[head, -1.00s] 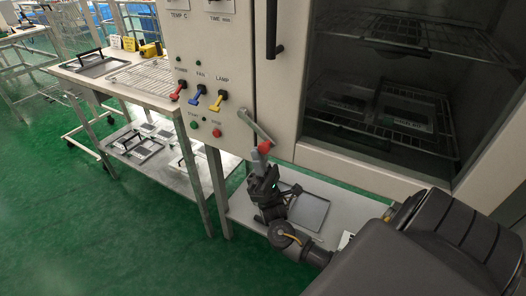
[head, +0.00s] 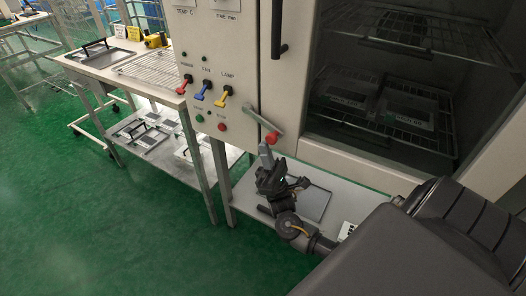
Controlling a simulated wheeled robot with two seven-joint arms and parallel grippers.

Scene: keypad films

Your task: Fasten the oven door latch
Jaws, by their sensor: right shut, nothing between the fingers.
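The oven door latch (head: 259,120) is a flat grey lever with a red knob (head: 272,138) at its free end. Its upper end sits on the control panel by the door seam, and it slants down to the right, its knob end over the door's side of the seam. The oven door (head: 282,95) looks closed, with a dark vertical handle (head: 278,28) and a large window. My right gripper (head: 266,151) points up with its fingers shut and empty. Its fingertips are just below and left of the knob, very close; contact is unclear. My left gripper is out of view.
The control panel (head: 203,140) left of the latch carries red, blue and yellow switches and round buttons. A lower shelf (head: 253,190) with a grey tray (head: 312,204) lies beneath my right gripper. A bench (head: 105,62) stands at the left, with open green floor before it.

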